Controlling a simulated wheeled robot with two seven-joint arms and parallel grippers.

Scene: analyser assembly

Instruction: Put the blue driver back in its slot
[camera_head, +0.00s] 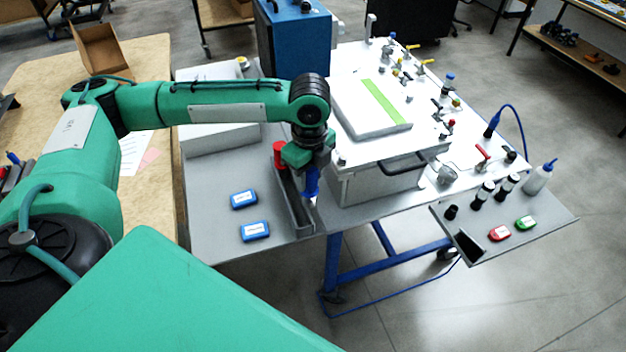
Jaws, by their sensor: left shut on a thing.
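My left gripper (311,166) is over the grey bench, pointing down, and is shut on the blue driver (311,184). The blue driver hangs roughly upright below the fingers, at the right side of a long narrow dark grey holder (299,220). I cannot tell whether the driver's lower end is inside the holder or just beside it. A red driver (279,154) stands at the holder's far end, close to the left of the gripper. The gripper and wrist hide part of the holder and the driver's top. My right gripper is not in view.
Two blue-and-white boxes (254,231) lie left of the holder. A white analyser case (377,185) with a black handle stands close on the right. A side shelf (530,231) carries bottles and small red and green items. The grey bench (215,225) is clear at front left.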

